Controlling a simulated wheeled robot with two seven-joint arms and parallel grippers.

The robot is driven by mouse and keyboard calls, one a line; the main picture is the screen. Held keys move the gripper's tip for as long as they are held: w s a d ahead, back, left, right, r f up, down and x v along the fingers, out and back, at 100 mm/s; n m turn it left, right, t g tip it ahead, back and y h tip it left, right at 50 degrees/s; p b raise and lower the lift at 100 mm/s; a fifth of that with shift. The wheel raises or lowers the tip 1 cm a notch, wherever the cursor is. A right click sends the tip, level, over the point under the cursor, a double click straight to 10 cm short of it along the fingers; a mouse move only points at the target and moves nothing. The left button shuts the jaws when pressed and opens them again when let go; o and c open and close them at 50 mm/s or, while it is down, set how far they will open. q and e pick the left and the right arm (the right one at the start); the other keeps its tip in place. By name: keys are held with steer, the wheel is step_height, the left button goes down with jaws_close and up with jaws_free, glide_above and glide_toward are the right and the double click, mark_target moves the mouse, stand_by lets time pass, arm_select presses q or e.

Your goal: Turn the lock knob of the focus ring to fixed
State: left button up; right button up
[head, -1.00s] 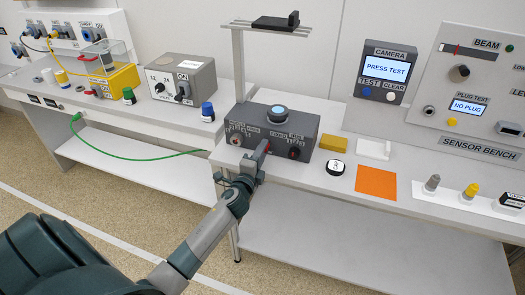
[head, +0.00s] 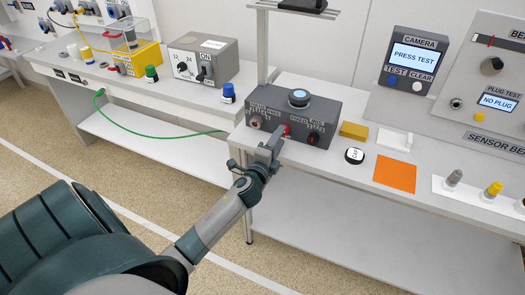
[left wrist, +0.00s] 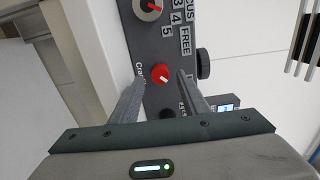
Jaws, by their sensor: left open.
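The grey focus box (head: 322,112) stands on the right bench with a round blue-topped part on top. Its small red lock knob (head: 286,130) is on the front face and shows in the left wrist view (left wrist: 161,73) with a short slanted white mark. The word FREE is printed to its upper right there; a label to its lower right is partly hidden by a finger. My left gripper (left wrist: 161,80) is open, one finger on each side of the knob. I cannot tell whether they touch it. In the head view the left gripper (head: 274,142) is at the box front.
Another dial with a red pointer (left wrist: 148,6) and a dark knob (head: 313,138) share the box front. A yellow block (head: 354,130), a round white-topped button (head: 355,156) and an orange square (head: 395,174) lie to the right. A post stands behind the box.

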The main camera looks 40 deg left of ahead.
arm_select(q)
steer(key=b+v, duration=0.2)
steer(key=v, duration=1.2)
steer(key=shift+s+d+b, duration=0.2)
steer(key=shift+s+b, duration=0.1)
steer(key=shift+b, duration=0.1)
arm_select(e)
steer(key=w+a+t, duration=0.2)
steer(key=w+a, duration=0.1)
steer(key=w, duration=0.5)
steer(key=shift+w+a+f+y, duration=0.15)
steer(key=shift+a+f+y, duration=0.15)
steer(key=shift+y, duration=0.1)
steer(key=shift+s, duration=0.35)
steer(key=shift+d, duration=0.1)
